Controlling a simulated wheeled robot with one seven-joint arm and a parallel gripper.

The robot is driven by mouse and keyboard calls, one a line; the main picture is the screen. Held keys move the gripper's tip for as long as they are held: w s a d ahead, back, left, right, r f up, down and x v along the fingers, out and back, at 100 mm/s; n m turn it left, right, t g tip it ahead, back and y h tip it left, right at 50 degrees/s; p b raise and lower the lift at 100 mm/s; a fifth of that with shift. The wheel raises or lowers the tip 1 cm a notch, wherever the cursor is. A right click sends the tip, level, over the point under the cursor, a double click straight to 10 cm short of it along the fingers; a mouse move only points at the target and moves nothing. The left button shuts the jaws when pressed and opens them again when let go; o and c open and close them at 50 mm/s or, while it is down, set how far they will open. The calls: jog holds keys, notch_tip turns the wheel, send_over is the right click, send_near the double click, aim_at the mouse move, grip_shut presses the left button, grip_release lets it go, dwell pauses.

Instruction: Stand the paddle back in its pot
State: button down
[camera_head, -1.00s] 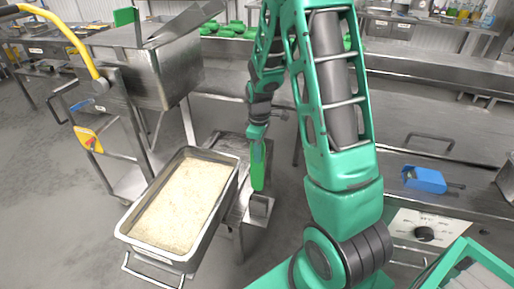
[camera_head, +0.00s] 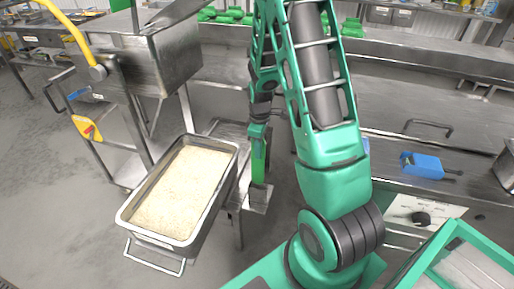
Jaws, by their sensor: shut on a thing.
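My gripper (camera_head: 258,133) is at the end of the green arm, over the small stand right of the rice pan. It is shut on the green paddle (camera_head: 258,162), which hangs roughly upright below it. A small grey metal pot (camera_head: 259,199) stands on the stand's near end, directly below the paddle in the picture. The paddle's lower end meets the pot's top edge in this view. I cannot tell whether it is inside the pot, behind it or above it. The fingertips are small and partly hidden by the arm.
A deep metal pan of rice (camera_head: 187,238) stands left of the pot. A steel cart with a yellow handle (camera_head: 68,36) is at the back left. A blue scoop (camera_head: 422,166) lies on the steel counter (camera_head: 400,150) at right. Green items (camera_head: 222,15) sit at the back.

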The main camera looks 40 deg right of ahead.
notch_tip(320, 180, down, 9)
jog(key=shift+r, duration=0.2)
dwell(1.0)
jog(key=shift+f, duration=1.3)
dwell(0.4)
jog(key=c, duration=1.8)
grip_release()
jog(key=shift+o, duration=0.2)
notch_tip(320, 180, up, 11)
